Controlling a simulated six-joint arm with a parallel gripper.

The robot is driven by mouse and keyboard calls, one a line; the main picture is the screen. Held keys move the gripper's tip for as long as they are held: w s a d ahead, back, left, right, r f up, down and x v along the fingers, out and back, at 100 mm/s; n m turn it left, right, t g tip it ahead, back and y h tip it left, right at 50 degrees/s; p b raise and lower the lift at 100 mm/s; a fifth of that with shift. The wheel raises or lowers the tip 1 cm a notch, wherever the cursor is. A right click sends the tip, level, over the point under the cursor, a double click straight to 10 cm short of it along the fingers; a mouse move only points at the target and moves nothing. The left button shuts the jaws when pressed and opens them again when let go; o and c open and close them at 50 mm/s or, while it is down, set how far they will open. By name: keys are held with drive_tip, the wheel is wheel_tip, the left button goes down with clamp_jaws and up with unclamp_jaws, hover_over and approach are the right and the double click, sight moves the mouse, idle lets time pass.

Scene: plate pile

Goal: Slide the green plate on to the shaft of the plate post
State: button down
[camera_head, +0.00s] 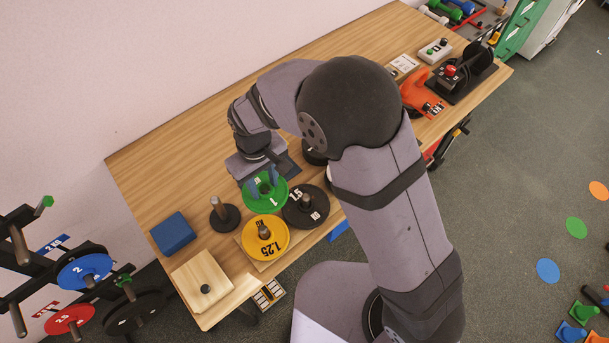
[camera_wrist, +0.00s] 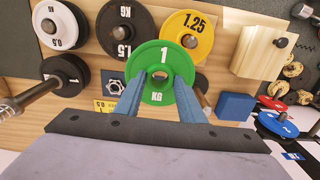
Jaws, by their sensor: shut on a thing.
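The green plate (camera_head: 264,205), marked 1 KG, is held in my gripper (camera_head: 262,188), whose blue fingers are shut on it. In the wrist view the plate (camera_wrist: 157,60) faces the camera between the fingertips (camera_wrist: 158,86). The plate post (camera_head: 222,215), a metal shaft on a round black base, stands upright on the table, left of and a little below the green plate. The shaft is apart from the plate. In the wrist view part of the post (camera_wrist: 205,99) shows beside the right finger; the rest is hidden.
A yellow 1.25 plate (camera_head: 251,238) and a black 1.5 plate (camera_head: 316,209) sit on pegs close to the green plate. A blue block (camera_head: 173,233) and a wooden box (camera_head: 212,278) stand left of them. Free table (camera_head: 165,165) lies behind the post.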

drive_tip(key=s+a+r+p, duration=0.1)
drive_tip(key=s+a+r, duration=0.1)
drive_tip(key=a+r, duration=0.8)
drive_tip(key=shift+s+a+r, duration=0.15)
drive_tip(key=shift+s+a, duration=0.15)
drive_tip(key=shift+a, duration=1.35)
drive_tip(key=b, duration=0.3)
hover_over(214, 198)
drive_tip(key=shift+f, duration=3.55)
drive_tip(key=shift+f, duration=0.3)
drive_tip(key=shift+f+b, duration=0.95)
drive_tip(key=shift+f, duration=0.6)
drive_tip(key=shift+f, duration=0.4)
drive_tip(key=shift+f+b, duration=0.4)
drive_tip(key=shift+f, duration=0.1)
